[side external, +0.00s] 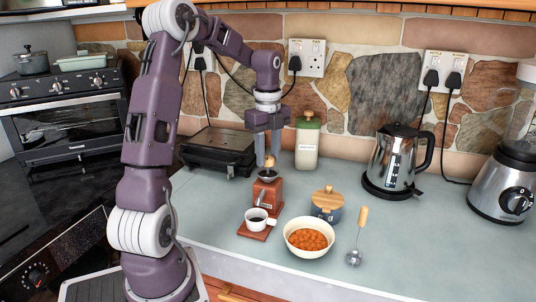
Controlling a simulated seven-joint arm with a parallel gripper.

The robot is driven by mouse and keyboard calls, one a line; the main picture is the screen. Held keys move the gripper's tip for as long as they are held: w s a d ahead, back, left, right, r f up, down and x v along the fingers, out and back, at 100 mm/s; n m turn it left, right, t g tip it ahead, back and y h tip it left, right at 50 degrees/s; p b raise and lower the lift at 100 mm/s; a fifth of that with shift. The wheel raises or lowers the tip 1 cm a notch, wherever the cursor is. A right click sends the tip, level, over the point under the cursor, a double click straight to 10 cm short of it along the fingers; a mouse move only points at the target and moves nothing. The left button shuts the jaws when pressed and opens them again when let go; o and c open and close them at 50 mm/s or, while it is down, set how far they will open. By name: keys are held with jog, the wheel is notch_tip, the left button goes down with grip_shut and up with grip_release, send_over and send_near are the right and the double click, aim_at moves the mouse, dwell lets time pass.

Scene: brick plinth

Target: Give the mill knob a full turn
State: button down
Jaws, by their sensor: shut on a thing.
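The mill (267,192) is a small reddish-brown wooden grinder with a metal bowl top, standing upright on the counter in the side external view. Its knob (270,160) is a small light wooden piece at the top. My gripper (268,161) points straight down over the mill, its fingers shut on the knob. The fingers hide part of the knob, and the crank arm is too small to make out clearly. A white cup of dark liquid (257,218) sits on the mill's wooden base in front.
A bowl of orange pieces (309,238), a lidded blue pot (327,203) and a wooden-handled utensil (359,235) lie close on the right. A pale canister (307,143) and a dark grill (217,152) stand behind. A kettle (394,160) and blender (505,180) are farther right.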

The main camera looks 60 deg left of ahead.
aim_at(268, 157)
jog(key=shift+m, duration=1.1)
jog(key=c, duration=1)
grip_release()
jog(key=shift+r, duration=0.1)
notch_tip(268, 157, up, 7)
jog(key=shift+f, duration=0.1)
